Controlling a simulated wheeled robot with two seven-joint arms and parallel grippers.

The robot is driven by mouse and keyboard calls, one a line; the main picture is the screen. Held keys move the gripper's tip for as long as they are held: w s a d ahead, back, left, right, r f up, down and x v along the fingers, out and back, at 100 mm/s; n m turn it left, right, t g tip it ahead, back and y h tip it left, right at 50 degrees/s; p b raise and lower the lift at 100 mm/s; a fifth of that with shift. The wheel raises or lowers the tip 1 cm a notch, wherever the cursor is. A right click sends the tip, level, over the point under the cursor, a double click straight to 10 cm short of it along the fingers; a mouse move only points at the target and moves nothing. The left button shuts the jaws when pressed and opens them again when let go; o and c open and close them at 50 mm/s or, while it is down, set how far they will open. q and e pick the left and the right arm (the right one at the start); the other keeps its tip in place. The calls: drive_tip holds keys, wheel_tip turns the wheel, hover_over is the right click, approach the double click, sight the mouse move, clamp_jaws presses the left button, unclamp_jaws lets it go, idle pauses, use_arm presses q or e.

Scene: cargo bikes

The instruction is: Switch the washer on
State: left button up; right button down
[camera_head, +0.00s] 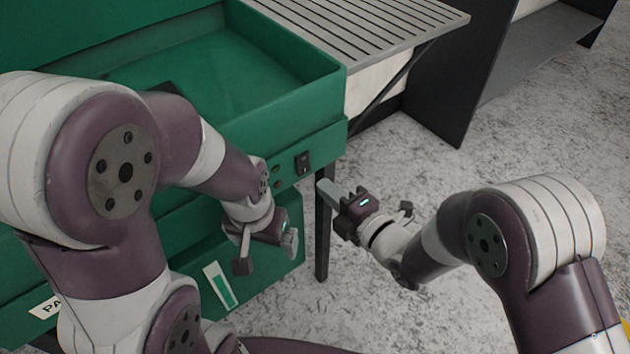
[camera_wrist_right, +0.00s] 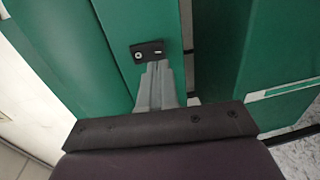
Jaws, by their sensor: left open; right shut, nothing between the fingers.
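The washer (camera_head: 325,97) is a green basin on legs, at the top left of the head view. A small black rocker switch (camera_head: 302,163) is on its front panel near the right corner. The switch also shows in the right wrist view (camera_wrist_right: 147,51), with white marks on it. My right gripper (camera_head: 323,185) is shut and empty, pointing at the panel just right of and below the switch in the head view. In the right wrist view its fingertips (camera_wrist_right: 157,64) overlap the switch's lower edge; I cannot tell whether they touch. My left gripper (camera_head: 266,254) is open and empty before the lower green panel.
A dark table leg (camera_head: 322,240) stands below the corner. A grey slatted top (camera_head: 375,30) adjoins the washer, with a dark panel (camera_head: 455,75) beyond. Speckled floor is open at right.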

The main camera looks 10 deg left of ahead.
sight(306, 172)
drive_tip(key=shift+b+x, duration=0.4)
drive_tip(key=shift+x, duration=1.9)
drive_tip(key=shift+w+a+f+b, duration=0.1)
drive_tip(key=shift+f+b, duration=0.2)
drive_tip(key=shift+b, duration=0.4)
drive_tip(key=shift+r, duration=0.25)
drive_tip(key=shift+f, duration=0.1)
